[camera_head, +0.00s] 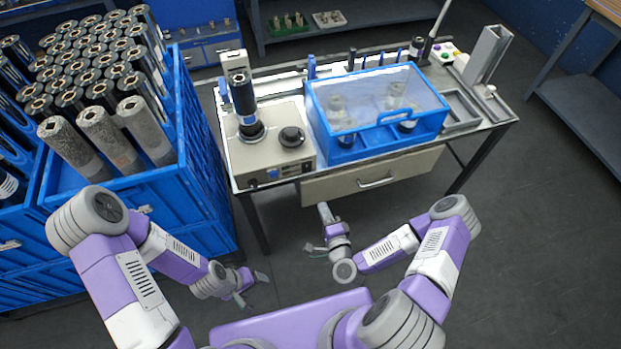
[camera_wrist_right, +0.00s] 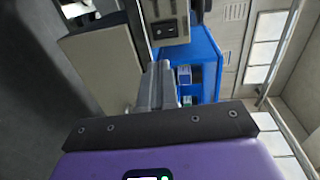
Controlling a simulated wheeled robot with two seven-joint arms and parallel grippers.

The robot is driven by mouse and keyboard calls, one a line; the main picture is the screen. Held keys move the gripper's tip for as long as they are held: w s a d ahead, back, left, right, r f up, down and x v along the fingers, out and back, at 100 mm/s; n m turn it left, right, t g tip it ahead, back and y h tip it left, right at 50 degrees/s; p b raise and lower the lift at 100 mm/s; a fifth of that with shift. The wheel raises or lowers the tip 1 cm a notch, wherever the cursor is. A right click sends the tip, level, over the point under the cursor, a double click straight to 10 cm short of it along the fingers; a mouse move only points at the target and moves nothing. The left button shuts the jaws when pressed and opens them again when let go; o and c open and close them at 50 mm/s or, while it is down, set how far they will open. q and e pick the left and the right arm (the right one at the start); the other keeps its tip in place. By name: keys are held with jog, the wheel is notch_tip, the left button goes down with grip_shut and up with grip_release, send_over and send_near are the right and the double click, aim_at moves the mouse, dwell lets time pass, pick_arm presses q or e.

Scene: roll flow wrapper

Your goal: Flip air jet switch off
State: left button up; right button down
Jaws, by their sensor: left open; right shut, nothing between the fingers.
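A beige machine (camera_head: 266,148) with a black knob and a dark cylinder on top stands at the left end of the workbench. In the right wrist view a black rocker switch (camera_wrist_right: 165,29) shows on a beige panel, beyond the fingertips. I cannot tell which way it is tipped. My right gripper (camera_head: 323,210) is shut and empty, in front of the drawer, below and right of the panel, apart from it. Its closed fingers (camera_wrist_right: 158,85) also show in the wrist view. My left gripper (camera_head: 252,287) is open and empty, low over the floor.
A blue-framed clear box (camera_head: 375,110) stands right of the machine. A drawer (camera_head: 372,178) hangs under the bench top. Blue crates (camera_head: 190,195) with several metal rolls stand close on the left. The floor (camera_head: 520,240) at the right is clear.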

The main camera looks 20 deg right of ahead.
aim_at(308, 171)
pick_arm(q)
jog(key=shift+f+b, duration=0.9)
pick_arm(e)
jog(key=w, duration=0.4)
jog(key=w+f, duration=0.1)
jog(key=w, duration=0.9)
jog(key=shift+a+f, duration=0.3)
jog(key=shift+f, duration=0.05)
